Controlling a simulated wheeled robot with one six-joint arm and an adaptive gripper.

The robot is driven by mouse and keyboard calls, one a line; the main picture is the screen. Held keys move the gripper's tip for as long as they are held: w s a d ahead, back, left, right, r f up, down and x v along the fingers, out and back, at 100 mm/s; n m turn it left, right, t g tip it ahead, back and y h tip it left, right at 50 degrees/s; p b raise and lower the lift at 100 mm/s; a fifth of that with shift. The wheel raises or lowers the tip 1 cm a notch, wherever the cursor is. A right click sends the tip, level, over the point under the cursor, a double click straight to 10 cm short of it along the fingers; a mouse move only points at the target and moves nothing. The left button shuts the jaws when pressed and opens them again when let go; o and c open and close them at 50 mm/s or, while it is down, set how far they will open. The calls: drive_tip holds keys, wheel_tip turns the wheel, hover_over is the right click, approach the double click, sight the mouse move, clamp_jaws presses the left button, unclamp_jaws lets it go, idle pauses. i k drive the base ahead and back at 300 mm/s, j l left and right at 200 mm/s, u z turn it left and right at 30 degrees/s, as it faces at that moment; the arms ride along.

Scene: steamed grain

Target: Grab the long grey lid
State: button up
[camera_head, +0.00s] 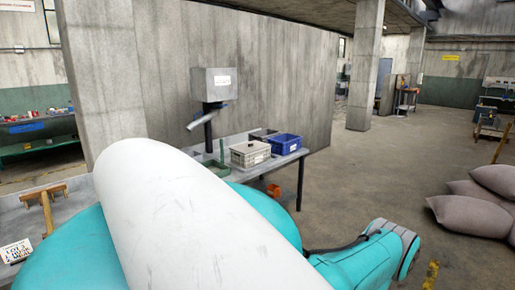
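I cannot pick out a long grey lid with certainty in the head view. A grey box-shaped machine (214,85) stands on a dark post at the table (284,159) near the wall. A short, tilted light-grey piece (199,122) sticks out below it; I cannot tell whether it is a lid. My own large white and teal arm links cover the lower middle of the view and hide part of the table. My gripper is not in view.
A light-grey crate (250,154) and a blue crate (285,143) stand on the table. A small wooden stand (45,208) and a lettered card (15,252) are at the left. Grey sacks (470,212) are piled at right.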

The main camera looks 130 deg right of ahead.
sight(246, 148)
drive_tip(key=z, duration=4.05)
drive_tip(key=i+l+u, duration=0.2)
drive_tip(key=i+l, duration=0.2)
drive_tip(key=l, duration=0.2)
drive_tip(key=i+l, duration=0.2)
drive_tip(key=l, duration=0.15)
drive_tip(key=i+l+u, duration=0.25)
drive_tip(key=l, duration=0.4)
drive_tip(key=i+l+u, duration=0.1)
drive_tip(key=i+l, duration=0.15)
drive_tip(key=i+l+u, duration=0.1)
drive_tip(key=l, duration=0.4)
drive_tip(key=i, duration=0.45)
